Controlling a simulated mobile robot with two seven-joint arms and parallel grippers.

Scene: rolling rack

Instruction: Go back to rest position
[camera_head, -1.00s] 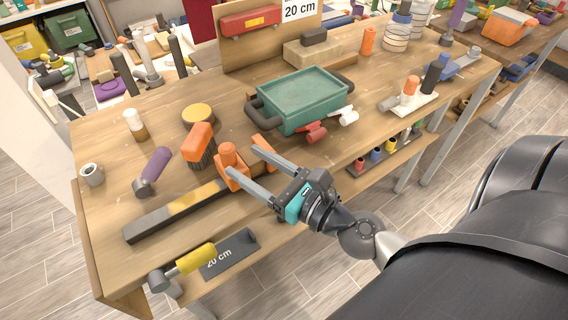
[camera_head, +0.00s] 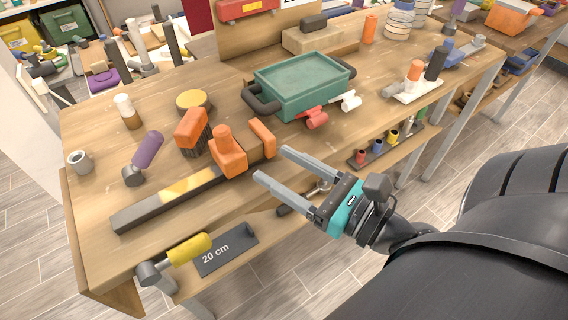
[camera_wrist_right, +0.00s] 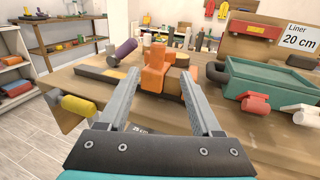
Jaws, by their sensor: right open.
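My right gripper (camera_head: 272,168) is open and empty. It hangs in front of the workbench's front edge, with its two grey fingers pointing toward the bench. My left gripper is not in view.
A green tray (camera_head: 300,90) with dark handles sits mid-bench. A lower shelf (camera_head: 380,165) holds small coloured parts. The floor in front is clear.

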